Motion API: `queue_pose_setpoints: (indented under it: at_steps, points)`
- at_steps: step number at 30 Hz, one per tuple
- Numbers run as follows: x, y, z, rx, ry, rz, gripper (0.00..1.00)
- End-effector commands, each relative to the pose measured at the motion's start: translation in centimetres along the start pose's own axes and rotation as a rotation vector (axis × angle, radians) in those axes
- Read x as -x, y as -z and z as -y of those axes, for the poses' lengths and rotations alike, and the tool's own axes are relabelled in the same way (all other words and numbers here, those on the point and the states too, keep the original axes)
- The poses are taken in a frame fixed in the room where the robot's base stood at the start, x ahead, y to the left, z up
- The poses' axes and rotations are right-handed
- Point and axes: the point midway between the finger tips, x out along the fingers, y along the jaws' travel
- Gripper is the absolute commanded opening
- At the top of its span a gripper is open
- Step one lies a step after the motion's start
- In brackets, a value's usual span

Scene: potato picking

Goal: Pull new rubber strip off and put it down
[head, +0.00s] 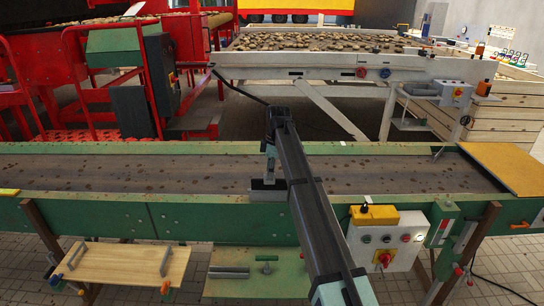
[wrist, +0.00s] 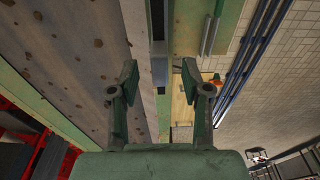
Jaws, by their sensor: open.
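A dark narrow piece with a grey face (head: 268,194), which looks like the rubber strip in its holder, sits on the conveyor's near edge. It also shows in the wrist view (wrist: 159,68), ahead of and between my fingers. I cannot tell strip from holder there. My gripper (wrist: 157,84) is open and empty, with one finger on the belt side and the other on the side of the outer green wall. In the head view my arm reaches over the conveyor, and the fingertips are hard to make out.
The conveyor belt (head: 120,172) is dirt-spotted and otherwise clear. A green shelf (head: 285,284) below holds grey strips (head: 228,271) and a green-handled tool (head: 265,260). A control box (head: 385,240) with a yellow top part stands right of my arm. A wooden board (head: 120,264) with handles is at lower left.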

Motion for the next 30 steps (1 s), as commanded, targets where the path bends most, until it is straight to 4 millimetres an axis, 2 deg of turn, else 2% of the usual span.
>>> queue_pose_setpoints:
  at_steps: [4, 10, 15, 23, 24, 26, 27, 28, 30]
  points:
    - [-2.4, 0.0, 0.1, 0.000, 0.002, 0.001, 0.48]
    - [-4.7, 0.0, 0.0, 0.000, 0.001, 0.000, 0.48]
    - [-5.5, 0.0, 0.0, 0.000, 0.000, 0.000, 0.48]
    - [-5.6, 0.0, 0.0, 0.000, 0.000, 0.000, 0.48]
    - [-5.6, 0.0, 0.0, 0.000, 0.000, 0.000, 0.44]
    - [-5.6, 0.0, 0.0, 0.000, 0.000, 0.000, 0.23]
    - [-5.6, 0.0, 0.0, 0.000, 0.000, 0.000, 0.09]
    - [-5.6, 0.0, 0.0, 0.000, 0.000, 0.000, 0.00]
    - [-5.6, 0.0, 0.0, -0.001, 0.000, 0.000, 0.00]
